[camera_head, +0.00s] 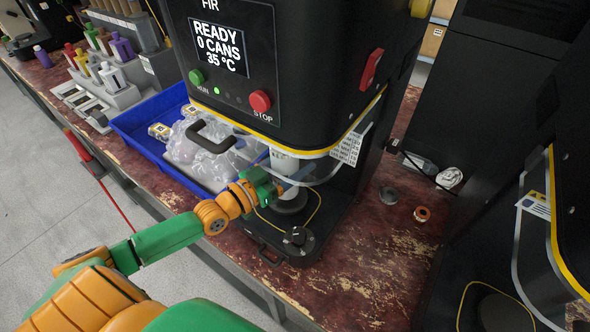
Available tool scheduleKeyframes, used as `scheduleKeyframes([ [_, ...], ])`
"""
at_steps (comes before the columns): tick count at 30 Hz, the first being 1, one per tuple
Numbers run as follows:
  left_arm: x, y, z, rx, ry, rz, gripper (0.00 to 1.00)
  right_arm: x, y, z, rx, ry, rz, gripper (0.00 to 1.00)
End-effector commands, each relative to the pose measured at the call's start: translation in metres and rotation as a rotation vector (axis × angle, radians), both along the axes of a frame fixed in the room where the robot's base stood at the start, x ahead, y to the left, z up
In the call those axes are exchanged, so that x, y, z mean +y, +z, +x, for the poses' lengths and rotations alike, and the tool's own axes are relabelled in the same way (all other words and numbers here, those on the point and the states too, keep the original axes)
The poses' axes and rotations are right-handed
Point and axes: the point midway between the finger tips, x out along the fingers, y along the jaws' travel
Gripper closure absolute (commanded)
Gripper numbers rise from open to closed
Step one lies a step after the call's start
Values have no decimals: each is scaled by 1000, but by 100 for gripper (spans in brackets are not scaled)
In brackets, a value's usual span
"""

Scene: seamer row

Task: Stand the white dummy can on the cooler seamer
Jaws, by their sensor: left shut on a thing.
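The seamer in front of me (300,75) is a black machine with a screen (220,47) reading READY, 0 CANS, 35 °C. The white dummy can (285,164) is upright inside its front opening, behind the clear guard, over a round dark lift plate (290,203). My left gripper (277,187) reaches in from the left and is shut on the can. The fingers and guard partly hide the can; I cannot tell whether its base touches the plate. A second black seamer (572,170) stands at the right, its screen out of view. My right gripper is not in view.
A blue tray (150,150) with clear bagged items sits left of the seamer. A rack of coloured bottles (112,65) stands further left.

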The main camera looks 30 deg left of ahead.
Motion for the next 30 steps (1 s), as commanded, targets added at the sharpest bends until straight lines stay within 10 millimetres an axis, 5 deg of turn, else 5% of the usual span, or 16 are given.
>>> scheduleKeyframes([
  [2,0,-19,0,0,0,1,96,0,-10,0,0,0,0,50],
  [14,-1,-25,4,-2,0,-1,96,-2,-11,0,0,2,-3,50],
  [15,-1,-24,4,-1,0,0,17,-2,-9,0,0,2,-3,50],
  [17,-1,-24,4,-1,0,0,1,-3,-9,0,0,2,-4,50],
  [25,-1,-19,4,-1,0,0,0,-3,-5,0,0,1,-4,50],
  [30,8,-22,-18,4,0,1,0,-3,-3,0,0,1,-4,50],
])
